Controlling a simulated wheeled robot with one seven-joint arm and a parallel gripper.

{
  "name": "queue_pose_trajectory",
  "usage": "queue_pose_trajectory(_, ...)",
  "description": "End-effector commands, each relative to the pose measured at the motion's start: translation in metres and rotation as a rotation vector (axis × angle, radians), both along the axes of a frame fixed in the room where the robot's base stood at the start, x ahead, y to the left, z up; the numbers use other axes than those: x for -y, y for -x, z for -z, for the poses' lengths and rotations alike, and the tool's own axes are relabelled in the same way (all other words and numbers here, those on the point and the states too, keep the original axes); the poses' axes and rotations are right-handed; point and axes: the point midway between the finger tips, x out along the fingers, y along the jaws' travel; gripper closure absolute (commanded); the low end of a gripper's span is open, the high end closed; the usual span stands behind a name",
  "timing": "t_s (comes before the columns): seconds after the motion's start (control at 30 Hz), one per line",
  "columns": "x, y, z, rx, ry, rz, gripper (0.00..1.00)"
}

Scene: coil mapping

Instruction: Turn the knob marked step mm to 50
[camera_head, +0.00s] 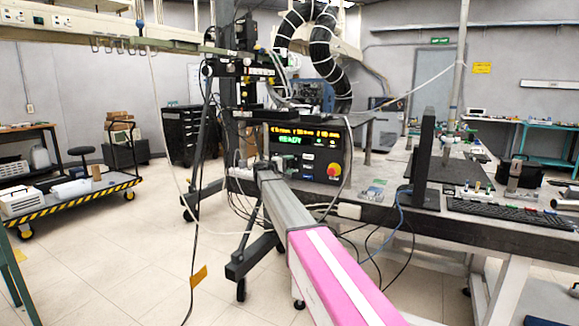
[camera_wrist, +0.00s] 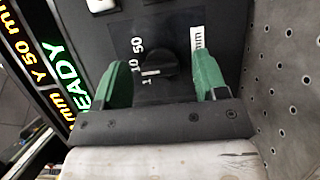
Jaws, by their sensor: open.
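The step mm knob (camera_wrist: 170,68) is black and round in the wrist view, on a dark panel. Its short white mark points left in the picture, toward the printed 1 and 10; I cannot tell exactly which. The scale (camera_wrist: 138,52) shows 50 above 10, with 1 lowest. A white label (camera_wrist: 198,42) ending in "mm" is partly hidden by a finger. My gripper (camera_wrist: 161,62) is open, with its green fingers on both sides of the knob and visible gaps. In the head view the knob cannot be made out near my arm's end.
The control box (camera_head: 318,136) has a lit display reading READY and a red button (camera_head: 333,170) at its right. It stands at the left end of a workbench (camera_head: 480,232) with a keyboard. A perforated grey surface (camera_wrist: 285,70) is close right of my gripper. Cables hang around my arm.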

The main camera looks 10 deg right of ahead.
Motion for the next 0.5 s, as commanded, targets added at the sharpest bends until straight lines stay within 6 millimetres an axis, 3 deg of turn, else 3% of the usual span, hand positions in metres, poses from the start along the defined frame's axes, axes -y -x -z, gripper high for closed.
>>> queue_pose_trajectory(0.3,0.0035,-0.0023,0.0000,0.000,0.000,-0.001,0.34)
queue_pose_trajectory(0.43,0.0036,-0.0022,0.0001,0.000,0.000,-0.001,0.76)
queue_pose_trajectory(0.47,0.0034,-0.0022,0.0001,0.000,0.000,-0.001,0.84)
queue_pose_trajectory(0.5,0.0035,-0.0021,0.0001,0.000,0.000,-0.001,0.84)
